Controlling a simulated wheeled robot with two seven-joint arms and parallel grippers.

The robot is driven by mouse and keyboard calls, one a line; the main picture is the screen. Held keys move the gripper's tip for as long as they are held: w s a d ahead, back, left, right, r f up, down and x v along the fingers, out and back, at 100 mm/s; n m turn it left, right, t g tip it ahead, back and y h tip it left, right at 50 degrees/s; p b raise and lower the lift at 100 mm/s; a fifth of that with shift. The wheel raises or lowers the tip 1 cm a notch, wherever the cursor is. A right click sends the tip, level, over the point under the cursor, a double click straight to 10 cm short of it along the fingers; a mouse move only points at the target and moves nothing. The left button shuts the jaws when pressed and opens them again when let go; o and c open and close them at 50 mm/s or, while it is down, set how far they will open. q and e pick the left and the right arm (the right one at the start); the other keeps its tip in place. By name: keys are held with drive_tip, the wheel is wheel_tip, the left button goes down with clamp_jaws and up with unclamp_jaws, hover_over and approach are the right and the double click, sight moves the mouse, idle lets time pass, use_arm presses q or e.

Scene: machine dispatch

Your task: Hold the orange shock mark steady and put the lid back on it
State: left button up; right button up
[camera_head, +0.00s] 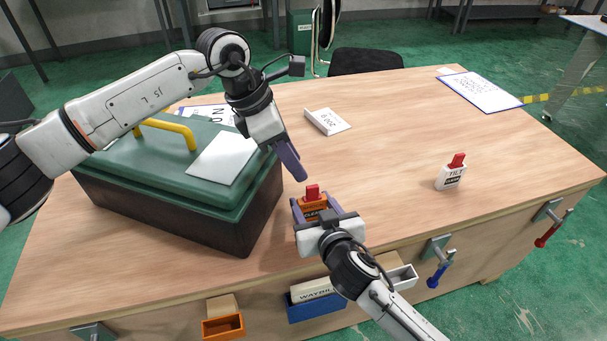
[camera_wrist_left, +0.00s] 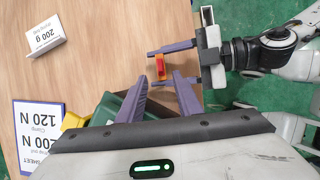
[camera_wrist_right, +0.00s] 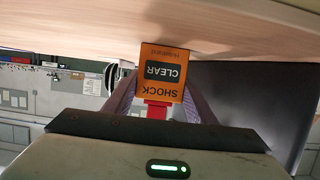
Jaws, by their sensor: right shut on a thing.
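The orange shock mark (camera_head: 314,209) stands upright near the table's front edge, with a red lid-like piece (camera_head: 312,191) at its top. My right gripper (camera_head: 317,205) is shut on the mark from the front, one purple finger on each side. In the right wrist view the mark (camera_wrist_right: 163,73) appears upside down, reading SHOCK CLEAR, with the red piece (camera_wrist_right: 155,110) below. My left gripper (camera_head: 292,162) is above and slightly left of the mark. In the left wrist view its fingers (camera_wrist_left: 160,88) are apart and empty, with the red piece (camera_wrist_left: 160,66) just beyond them.
A green-lidded box (camera_head: 170,205) with a yellow handle stands close on the left. A white TILT mark (camera_head: 450,178) with a red top stands to the right. A 200 g card (camera_head: 327,121) lies behind; a clipboard (camera_head: 480,90) is at back right.

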use_arm(q)
drive_tip(key=v, duration=0.2)
drive_tip(key=shift+a+r, duration=0.15)
drive_tip(key=shift+r, duration=0.15)
use_arm(e)
drive_tip(key=o, duration=1.6)
drive_tip(key=p+v, duration=0.1)
drive_tip(key=v, duration=0.9)
drive_tip(key=shift+s+r, duration=0.1)
drive_tip(key=shift+s, duration=0.05)
use_arm(q)
drive_tip(key=shift+r, duration=0.6)
